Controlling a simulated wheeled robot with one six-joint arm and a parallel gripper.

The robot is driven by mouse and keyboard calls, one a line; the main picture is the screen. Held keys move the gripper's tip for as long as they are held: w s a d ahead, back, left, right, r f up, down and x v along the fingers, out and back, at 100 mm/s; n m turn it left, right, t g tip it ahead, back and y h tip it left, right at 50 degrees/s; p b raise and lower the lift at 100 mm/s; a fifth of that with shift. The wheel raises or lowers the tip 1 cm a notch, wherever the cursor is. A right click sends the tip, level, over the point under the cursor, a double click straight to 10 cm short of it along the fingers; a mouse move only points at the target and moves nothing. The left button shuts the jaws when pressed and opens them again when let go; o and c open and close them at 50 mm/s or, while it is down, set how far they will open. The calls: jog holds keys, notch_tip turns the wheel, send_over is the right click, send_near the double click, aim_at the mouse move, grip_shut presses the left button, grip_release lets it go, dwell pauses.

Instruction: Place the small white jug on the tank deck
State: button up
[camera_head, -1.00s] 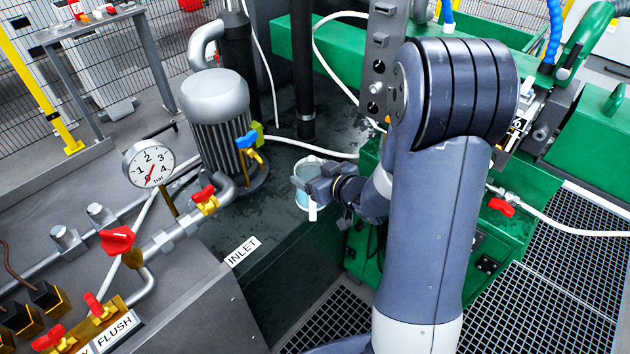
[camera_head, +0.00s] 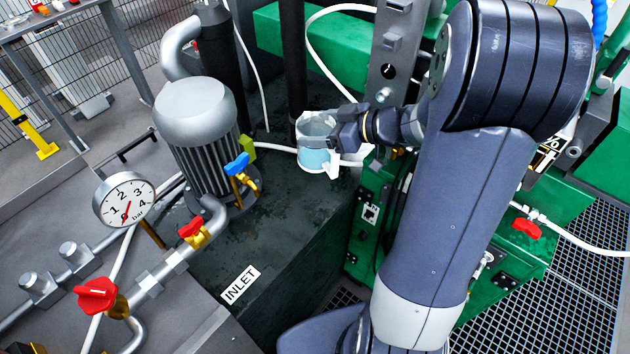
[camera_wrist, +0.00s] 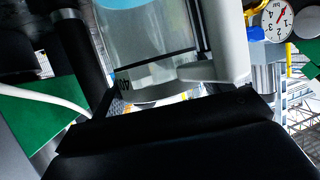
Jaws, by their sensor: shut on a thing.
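The small white jug (camera_head: 315,160) is upright, with a pale blue band and a see-through upper part. My gripper (camera_head: 340,132) is shut on its right side. The jug also fills the upper middle of the wrist view (camera_wrist: 150,45), above my dark gripper (camera_wrist: 165,115). The tank deck (camera_head: 275,205) is the dark, wet-looking surface below and left of the jug. The jug shows over the deck's back right part; I cannot tell the gap beneath it.
A grey ribbed motor (camera_head: 205,125) stands left of the jug. A black post (camera_head: 297,70) rises close behind it. A white hose (camera_head: 277,148) runs behind the jug. Green machinery (camera_head: 375,210) borders the deck's right side. The deck is clear near the INLET label (camera_head: 240,285).

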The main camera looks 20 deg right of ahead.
notch_tip(320, 180, down, 16)
jog(key=b, duration=0.2)
jog(key=shift+f, duration=0.25)
jog(key=o, duration=1.5)
jog(key=shift+o, duration=0.2)
jog(key=v, duration=1.2)
